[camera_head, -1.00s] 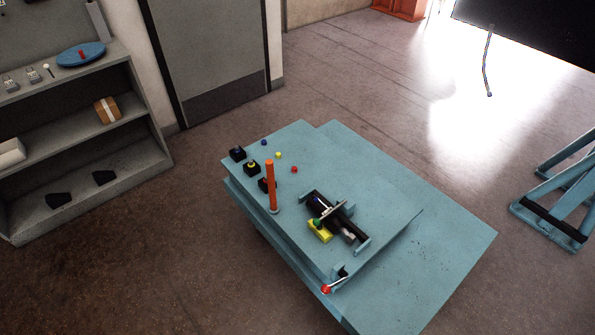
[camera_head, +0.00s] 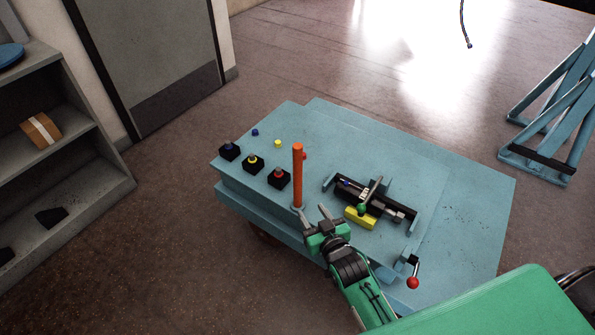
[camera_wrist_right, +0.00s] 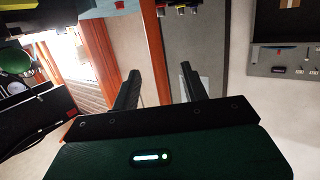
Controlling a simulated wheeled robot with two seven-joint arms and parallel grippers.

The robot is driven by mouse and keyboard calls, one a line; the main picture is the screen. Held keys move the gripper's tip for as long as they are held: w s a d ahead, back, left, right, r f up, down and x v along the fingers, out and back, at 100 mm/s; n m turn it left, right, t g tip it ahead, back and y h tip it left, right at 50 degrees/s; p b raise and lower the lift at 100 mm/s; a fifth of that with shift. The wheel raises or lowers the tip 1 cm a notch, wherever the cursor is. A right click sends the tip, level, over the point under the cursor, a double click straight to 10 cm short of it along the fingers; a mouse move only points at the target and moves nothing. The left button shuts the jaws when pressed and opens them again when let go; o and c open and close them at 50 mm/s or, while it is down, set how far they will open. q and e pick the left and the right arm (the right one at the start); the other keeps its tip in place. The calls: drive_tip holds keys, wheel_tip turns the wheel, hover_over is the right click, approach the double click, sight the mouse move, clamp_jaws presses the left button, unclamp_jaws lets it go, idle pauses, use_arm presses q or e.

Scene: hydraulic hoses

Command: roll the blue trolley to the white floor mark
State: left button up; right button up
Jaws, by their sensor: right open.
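The blue trolley (camera_head: 455,235) stands in the middle of the head view, with a flat top and an upright orange post (camera_head: 297,178) at its near left edge. My right gripper (camera_head: 316,215) is open and empty at that edge, just below the foot of the post. In the right wrist view its two spread fingers (camera_wrist_right: 158,72) show, with an orange-brown bar (camera_wrist_right: 153,40) between them in the picture; I cannot tell whether they touch it. My left gripper is not in view. I cannot make out a white floor mark; bright glare covers the far floor.
On the trolley are black blocks with coloured knobs (camera_head: 253,163), a clamp device with a yellow block (camera_head: 360,217) and a red-knobbed lever (camera_head: 413,282). A grey shelf (camera_head: 85,160) stands left, a blue frame (camera_head: 555,115) right.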

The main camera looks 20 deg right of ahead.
drive_tip(key=t+b, duration=0.2)
approach(300, 163)
drive_tip(key=s+f, duration=0.1)
drive_tip(key=s, duration=0.1)
drive_tip(key=w, duration=0.8)
drive_tip(key=w+a, duration=0.1)
drive_tip(key=w, duration=0.3)
drive_tip(key=shift+w+r, duration=0.25)
drive_tip(key=shift+r, duration=0.15)
drive_tip(key=shift+w+b, duration=0.3)
drive_tip(key=shift+w, duration=0.15)
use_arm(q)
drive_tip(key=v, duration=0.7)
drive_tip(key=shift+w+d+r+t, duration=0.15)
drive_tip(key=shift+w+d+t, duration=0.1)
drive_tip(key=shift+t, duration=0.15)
use_arm(e)
clamp_jaws()
